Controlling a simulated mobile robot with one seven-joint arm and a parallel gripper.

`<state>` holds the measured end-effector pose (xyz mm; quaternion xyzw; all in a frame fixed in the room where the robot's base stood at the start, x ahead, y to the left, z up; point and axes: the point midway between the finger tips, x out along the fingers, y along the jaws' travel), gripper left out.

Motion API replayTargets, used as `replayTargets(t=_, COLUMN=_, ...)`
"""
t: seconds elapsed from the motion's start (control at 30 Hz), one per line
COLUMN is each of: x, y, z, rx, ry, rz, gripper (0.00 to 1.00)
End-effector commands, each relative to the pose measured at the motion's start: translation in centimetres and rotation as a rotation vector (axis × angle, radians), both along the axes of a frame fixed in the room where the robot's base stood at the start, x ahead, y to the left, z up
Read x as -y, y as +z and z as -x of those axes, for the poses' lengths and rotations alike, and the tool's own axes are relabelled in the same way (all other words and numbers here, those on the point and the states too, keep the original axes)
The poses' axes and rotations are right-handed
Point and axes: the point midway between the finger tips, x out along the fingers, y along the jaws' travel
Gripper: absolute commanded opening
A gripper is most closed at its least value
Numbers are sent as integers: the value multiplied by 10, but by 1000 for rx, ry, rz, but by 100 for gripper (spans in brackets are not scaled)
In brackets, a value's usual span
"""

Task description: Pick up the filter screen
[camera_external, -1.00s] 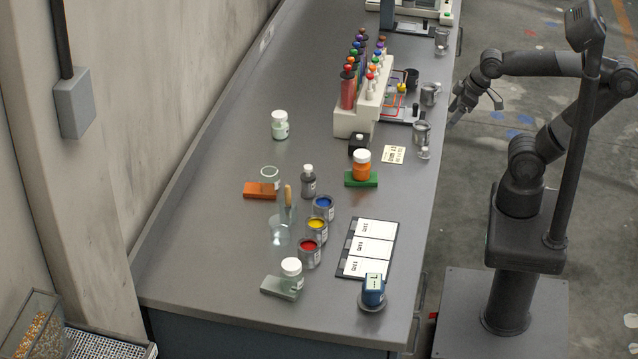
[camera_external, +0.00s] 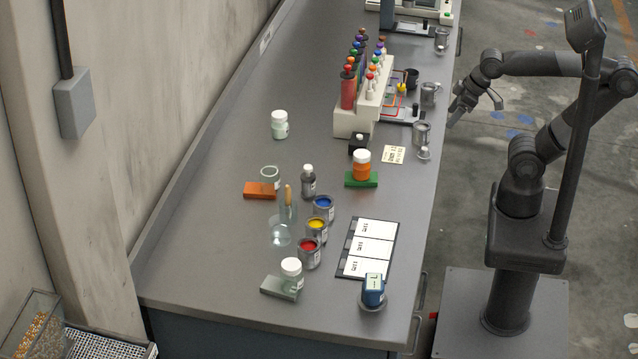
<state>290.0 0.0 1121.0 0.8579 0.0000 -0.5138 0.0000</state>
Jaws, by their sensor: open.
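I cannot surely tell which thing is the filter screen. A white perforated mesh panel (camera_external: 108,346) lies at the lower left, off the bench, and is cut by the frame edge. A clear round item (camera_external: 280,234) lies in the middle of the bench. My gripper (camera_external: 480,104) is open and empty beyond the bench's right edge, apart from all of these.
The grey bench (camera_external: 215,215) holds red (camera_external: 309,254), yellow (camera_external: 317,230) and blue (camera_external: 324,208) paint cans, a white rack (camera_external: 352,124) of coloured bottles and a card board (camera_external: 372,247). A bead-filled clear bin (camera_external: 38,325) stands lower left. The bench's left side is clear.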

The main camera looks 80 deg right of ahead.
Motion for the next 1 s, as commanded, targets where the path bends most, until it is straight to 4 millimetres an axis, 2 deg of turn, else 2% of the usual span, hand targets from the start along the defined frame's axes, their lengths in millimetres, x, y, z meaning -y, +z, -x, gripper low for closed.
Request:
replayTargets(t=0.17, x=-1, y=2, z=-9, rx=-4, ry=6, rz=3, gripper=65)
replayTargets(t=0.27, x=-4, y=6, z=-28, rx=-12, ry=19, rz=9, gripper=65)
replayTargets(t=0.5, x=-20, y=10, z=-102, rx=-34, ry=68, rz=27, gripper=65)
replayTargets(t=0.67, x=-34, y=2, z=-153, rx=-49, ry=104, rz=34, gripper=65)
replayTargets(t=0.87, x=-54, y=-20, z=-217, rx=-65, ry=150, rz=36, gripper=65)
replayTargets(t=1.0, x=-71, y=-43, z=-260, rx=-77, ry=182, rz=34, gripper=65)
